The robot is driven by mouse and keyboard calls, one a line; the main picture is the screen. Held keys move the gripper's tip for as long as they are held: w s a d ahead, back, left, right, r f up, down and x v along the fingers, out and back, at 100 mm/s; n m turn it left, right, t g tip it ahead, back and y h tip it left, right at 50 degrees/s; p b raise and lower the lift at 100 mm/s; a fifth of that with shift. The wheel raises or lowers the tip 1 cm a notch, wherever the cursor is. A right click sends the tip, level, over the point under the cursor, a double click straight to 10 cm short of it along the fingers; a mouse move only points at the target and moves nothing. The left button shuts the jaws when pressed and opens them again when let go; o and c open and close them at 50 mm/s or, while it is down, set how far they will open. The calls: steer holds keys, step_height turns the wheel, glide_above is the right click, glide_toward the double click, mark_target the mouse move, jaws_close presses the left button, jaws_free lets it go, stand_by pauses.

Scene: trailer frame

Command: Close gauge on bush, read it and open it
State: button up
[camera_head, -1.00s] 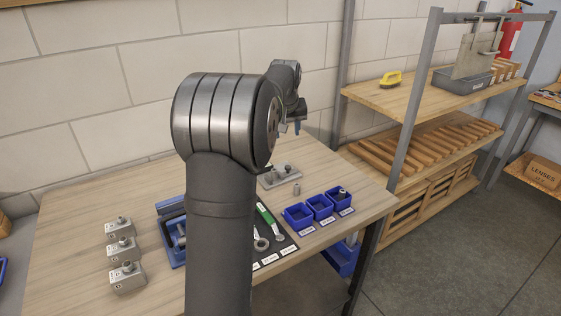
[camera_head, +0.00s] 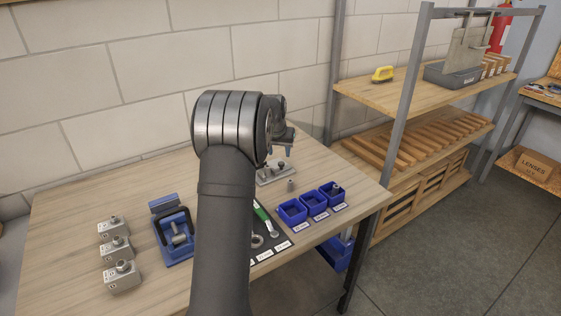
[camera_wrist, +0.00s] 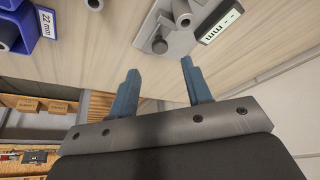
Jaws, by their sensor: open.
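The gauge (camera_head: 275,173) is a grey metal fixture on the table's right half, with a round knob. In the wrist view the gauge (camera_wrist: 165,30) shows the knob, a grey post cut by the top edge, and a white display (camera_wrist: 222,25) with dashes and "mm", upside down. A small grey bush (camera_head: 291,185) stands on the table just apart from the gauge; it also shows at the wrist view's top edge (camera_wrist: 93,4). My gripper (camera_head: 290,147) is above and behind the gauge. In the wrist view my gripper (camera_wrist: 158,66) is open, with nothing between its blue fingers.
Three blue bins (camera_head: 314,204) stand at the right edge; the rightmost holds a metal part. A dark mat (camera_head: 270,247) carries a green-handled tool and a ring. A blue fixture (camera_head: 174,235) and three grey blocks (camera_head: 116,247) stand left. A wooden shelf (camera_head: 425,95) stands right.

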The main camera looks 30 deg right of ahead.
mark_target(281, 163)
steer(key=x, duration=0.6)
steer(key=shift+w+d+f, duration=0.1)
steer(key=shift+d+f, duration=0.05)
steer(key=shift+f, duration=0.25)
